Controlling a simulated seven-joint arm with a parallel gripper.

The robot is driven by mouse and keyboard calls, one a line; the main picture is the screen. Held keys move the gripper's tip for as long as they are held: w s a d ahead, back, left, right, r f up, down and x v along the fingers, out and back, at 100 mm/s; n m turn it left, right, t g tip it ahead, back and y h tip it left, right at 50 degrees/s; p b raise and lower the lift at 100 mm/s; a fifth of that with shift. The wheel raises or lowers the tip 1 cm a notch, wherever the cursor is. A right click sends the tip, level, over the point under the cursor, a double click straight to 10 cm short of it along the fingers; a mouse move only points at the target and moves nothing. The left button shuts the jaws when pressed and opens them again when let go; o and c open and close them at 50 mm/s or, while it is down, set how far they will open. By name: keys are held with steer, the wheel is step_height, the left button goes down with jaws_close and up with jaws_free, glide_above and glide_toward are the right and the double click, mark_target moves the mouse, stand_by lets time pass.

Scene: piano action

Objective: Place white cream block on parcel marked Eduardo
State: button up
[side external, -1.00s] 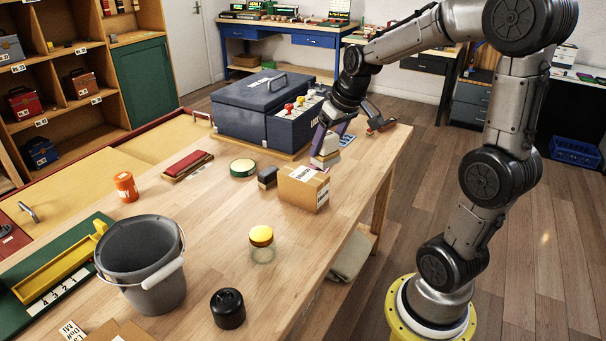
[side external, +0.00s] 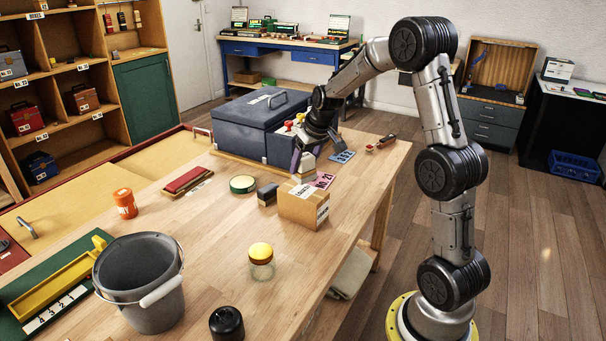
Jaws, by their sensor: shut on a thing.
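My gripper (side external: 304,158) is shut on a small white cream block (side external: 307,163), with its fingers pointing down. The block shows just behind the upper edge of a brown cardboard parcel (side external: 291,207). I cannot tell whether the block touches anything below it. The parcel sits on the wooden bench and has white labels on its top and side; the lettering is too small to read surely. The fingers partly hide the block.
A dark blue chest (side external: 243,118) with coloured knobs stands behind my gripper. Bare bench (side external: 215,240) shows at front left.

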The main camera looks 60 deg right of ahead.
mark_target(303, 174)
steer(key=shift+s+x, duration=0.2)
steer(key=shift+x, duration=0.8)
steer(key=shift+s+x, duration=0.15)
steer(key=shift+x, duration=0.85)
steer(key=shift+a+f, duration=0.1)
steer(key=shift+f, duration=0.2)
steer(key=o, duration=1.4)
steer(key=shift+o, duration=0.2)
steer(key=shift+r, duration=0.1)
